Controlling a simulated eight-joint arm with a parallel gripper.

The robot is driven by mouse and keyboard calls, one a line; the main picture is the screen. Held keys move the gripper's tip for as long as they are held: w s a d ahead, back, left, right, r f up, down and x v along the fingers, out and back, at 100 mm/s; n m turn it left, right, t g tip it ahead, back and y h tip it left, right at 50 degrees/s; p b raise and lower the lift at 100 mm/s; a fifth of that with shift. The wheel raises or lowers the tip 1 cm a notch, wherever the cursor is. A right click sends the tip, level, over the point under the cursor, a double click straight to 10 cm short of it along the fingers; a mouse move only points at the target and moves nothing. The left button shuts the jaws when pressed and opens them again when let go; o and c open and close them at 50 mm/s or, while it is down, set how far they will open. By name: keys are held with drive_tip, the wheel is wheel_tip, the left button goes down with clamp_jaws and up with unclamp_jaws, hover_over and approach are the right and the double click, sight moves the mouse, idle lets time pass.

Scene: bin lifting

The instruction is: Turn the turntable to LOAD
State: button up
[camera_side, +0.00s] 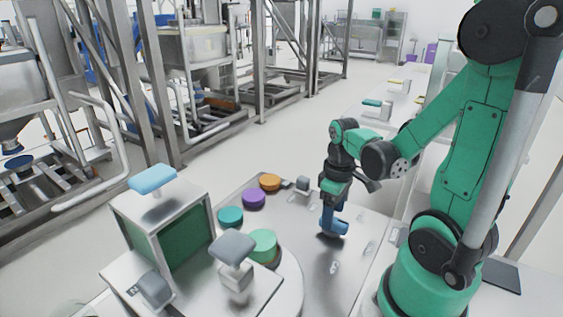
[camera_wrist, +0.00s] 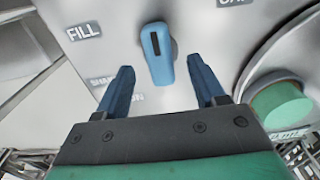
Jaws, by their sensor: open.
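In the wrist view a blue selector knob (camera_wrist: 157,55) with a black pointer line sits on a light panel. My gripper (camera_wrist: 162,68) is open, with one blue finger on each side of the knob and a visible gap to each. The knob's pointer line is nearly upright in the picture. In the side view my gripper (camera_side: 333,229) is down low over the metal panel (camera_side: 305,240); the knob cannot be told apart there. A pale round plate (camera_side: 290,289), perhaps the turntable, lies left of my gripper. I cannot read a LOAD label.
Labels FILL (camera_wrist: 84,31) and one partly cut off flank the knob. A green disc (camera_wrist: 283,104) is at lower right.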

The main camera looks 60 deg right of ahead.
drive_tip(key=shift+r, duration=2.2)
drive_tip(key=w+a+r+t, duration=0.1)
drive_tip(key=w+a+t, duration=0.1)
drive_tip(key=a, duration=0.2)
drive_tip(key=w+a+r+t, duration=0.2)
drive_tip(key=w+a, duration=0.1)
drive_tip(key=a, duration=0.1)
drive_tip(key=w+a+r+t, duration=0.2)
drive_tip(key=a+t, duration=0.1)
drive_tip(key=a, duration=0.1)
drive_tip(key=shift+w+a, duration=0.35)
drive_tip(key=shift+w, duration=0.05)
drive_tip(key=shift+r, duration=0.1)
